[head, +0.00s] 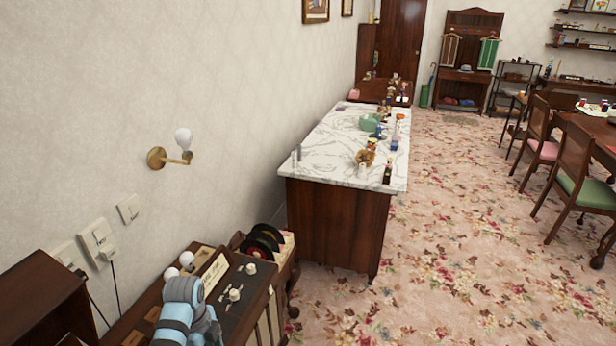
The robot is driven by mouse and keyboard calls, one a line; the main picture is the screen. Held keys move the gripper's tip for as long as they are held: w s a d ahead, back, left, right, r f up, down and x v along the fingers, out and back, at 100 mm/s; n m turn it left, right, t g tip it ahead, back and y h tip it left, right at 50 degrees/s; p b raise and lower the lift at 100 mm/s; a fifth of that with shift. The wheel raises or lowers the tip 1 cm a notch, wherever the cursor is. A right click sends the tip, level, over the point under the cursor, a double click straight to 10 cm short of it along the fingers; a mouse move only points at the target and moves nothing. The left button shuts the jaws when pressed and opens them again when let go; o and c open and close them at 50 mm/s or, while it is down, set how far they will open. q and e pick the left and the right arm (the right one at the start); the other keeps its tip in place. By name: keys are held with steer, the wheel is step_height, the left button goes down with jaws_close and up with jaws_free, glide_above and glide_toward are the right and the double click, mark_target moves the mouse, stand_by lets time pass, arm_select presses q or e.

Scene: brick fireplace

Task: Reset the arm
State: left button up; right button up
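A blue and grey jointed arm part of mine shows at the lower left of the head view, in front of a wooden cabinet (262,300) with a dark top panel. I cannot tell which arm it belongs to. No gripper fingers show in this view, so I cannot see either gripper or anything held.
The cabinet has white knobs, and dark records (262,243) stand in a rack behind it. Beyond is a marble-topped counter (330,145) with several small items. Chairs (575,185) stand at right; the flowered carpet (450,240) between is clear.

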arm_select(q)
steer(key=s+a+f+n+b, duration=0.15)
steer(key=s+f+n, duration=0.35)
steer(key=f, duration=0.5)
steer(key=s+f+n+b, duration=0.2)
steer(key=s+f, duration=0.5)
steer(key=f, duration=0.2)
steer(key=s+f+n+b, duration=0.2)
steer(key=s+f+n, duration=0.3)
steer(key=f, duration=0.5)
steer(key=s+a+f+n+b, duration=0.1)
steer(key=s+f+n, duration=0.3)
steer(key=s, duration=0.7)
steer(key=s+a+f+n+t+b, duration=0.1)
steer(key=s+f+n, duration=0.3)
steer(key=s, duration=0.8)
step_height(320, 180, down, 3)
steer(key=shift+s+r+y+b, duration=0.15)
steer(key=shift+s+y+b, duration=0.15)
steer(key=shift+b, duration=0.6)
arm_select(e)
step_height(320, 180, down, 10)
steer(key=w, duration=0.1)
steer(key=shift+w+r, duration=0.25)
steer(key=shift+w, duration=0.15)
steer(key=shift+a, duration=0.15)
